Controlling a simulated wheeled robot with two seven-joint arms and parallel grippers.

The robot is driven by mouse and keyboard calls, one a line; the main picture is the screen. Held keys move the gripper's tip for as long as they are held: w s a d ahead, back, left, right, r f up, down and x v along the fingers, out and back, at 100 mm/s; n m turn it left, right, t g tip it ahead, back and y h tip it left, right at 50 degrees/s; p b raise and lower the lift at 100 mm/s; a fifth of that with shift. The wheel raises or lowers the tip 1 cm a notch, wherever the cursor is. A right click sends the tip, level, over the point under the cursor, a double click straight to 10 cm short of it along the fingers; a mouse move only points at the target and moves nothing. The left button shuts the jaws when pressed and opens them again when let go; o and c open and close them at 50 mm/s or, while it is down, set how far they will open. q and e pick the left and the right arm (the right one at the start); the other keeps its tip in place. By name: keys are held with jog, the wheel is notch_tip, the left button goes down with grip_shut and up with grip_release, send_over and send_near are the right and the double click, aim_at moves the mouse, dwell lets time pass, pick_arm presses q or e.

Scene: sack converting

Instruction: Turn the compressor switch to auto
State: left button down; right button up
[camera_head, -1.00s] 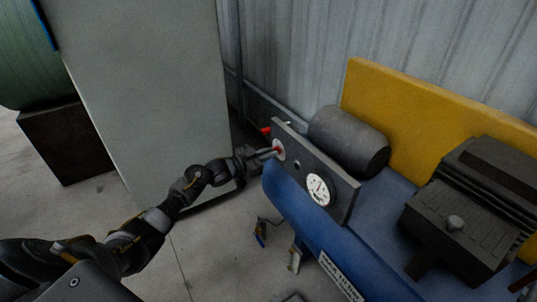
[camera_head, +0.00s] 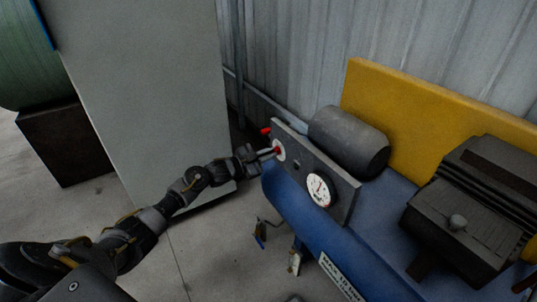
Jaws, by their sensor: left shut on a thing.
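The compressor (camera_head: 318,237) has a blue tank, with a dark control panel (camera_head: 337,180) on its side facing me. The switch (camera_head: 279,151) is a red knob on a pale round plate at the panel's left end. My left gripper (camera_head: 274,152) reaches in from the left and is shut on the switch. The fingers partly cover the knob, so I cannot read its position. A white round gauge (camera_head: 319,190) sits at the panel's lower right. My right gripper is not in view.
A tall grey cabinet (camera_head: 150,90) stands left of the compressor, close beside my left arm. A dark cylinder (camera_head: 349,141), a yellow guard (camera_head: 420,105) and a dark pump block (camera_head: 465,210) sit on the compressor. The floor (camera_head: 205,250) below my arm is mostly clear.

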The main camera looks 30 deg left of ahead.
pick_arm(q)
jog(key=c, duration=1.5)
grip_release()
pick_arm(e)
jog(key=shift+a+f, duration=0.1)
